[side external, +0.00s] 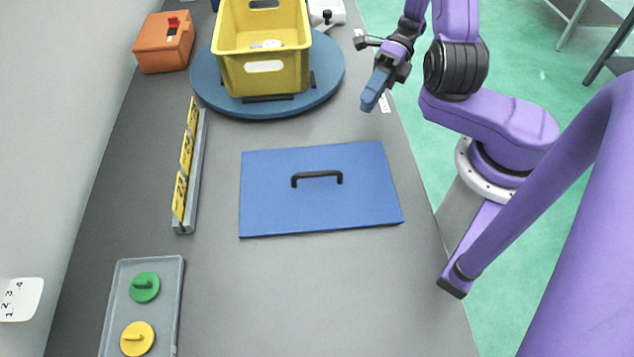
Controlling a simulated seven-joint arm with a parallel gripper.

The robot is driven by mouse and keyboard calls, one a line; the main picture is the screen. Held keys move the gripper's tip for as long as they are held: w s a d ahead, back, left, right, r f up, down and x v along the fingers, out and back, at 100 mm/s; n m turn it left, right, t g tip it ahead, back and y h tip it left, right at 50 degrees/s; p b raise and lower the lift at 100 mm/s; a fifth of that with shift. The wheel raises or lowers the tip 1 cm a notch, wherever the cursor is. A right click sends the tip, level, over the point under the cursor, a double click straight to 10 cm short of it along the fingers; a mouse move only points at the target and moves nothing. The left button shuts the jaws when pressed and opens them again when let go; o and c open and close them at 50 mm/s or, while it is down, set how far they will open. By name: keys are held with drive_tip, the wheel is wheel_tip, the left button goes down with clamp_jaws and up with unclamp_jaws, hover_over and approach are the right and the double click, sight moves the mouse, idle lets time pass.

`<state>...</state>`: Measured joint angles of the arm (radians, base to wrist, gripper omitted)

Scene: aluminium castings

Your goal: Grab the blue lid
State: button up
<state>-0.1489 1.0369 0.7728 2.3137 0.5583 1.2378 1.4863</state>
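The blue lid (275,208) is a flat rectangular panel lying on the grey table. A black bar handle (318,175) stands up from its middle. My gripper (369,104) is above and to the right of the lid in the picture, apart from it, pointing down with blue fingers. Only one finger face shows clearly, so its opening is hard to judge. I see nothing hanging from it.
A yellow crate (264,68) stands on a round blue turntable (327,70) behind the lid. A strip with yellow number cards (186,160) lies left. A grey tray (125,275) holds green and yellow knobbed discs. An orange box (160,47) sits back left. Table in front of the lid is clear.

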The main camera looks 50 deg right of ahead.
sight(324, 164)
drive_tip(key=shift+m+t+y, duration=0.3)
drive_tip(key=shift+m+t, duration=0.3)
drive_tip(key=shift+m, duration=0.2)
drive_tip(key=x, duration=1.7)
drive_tip(key=shift+s+a, duration=0.15)
drive_tip(key=shift+s, duration=0.05)
clamp_jaws()
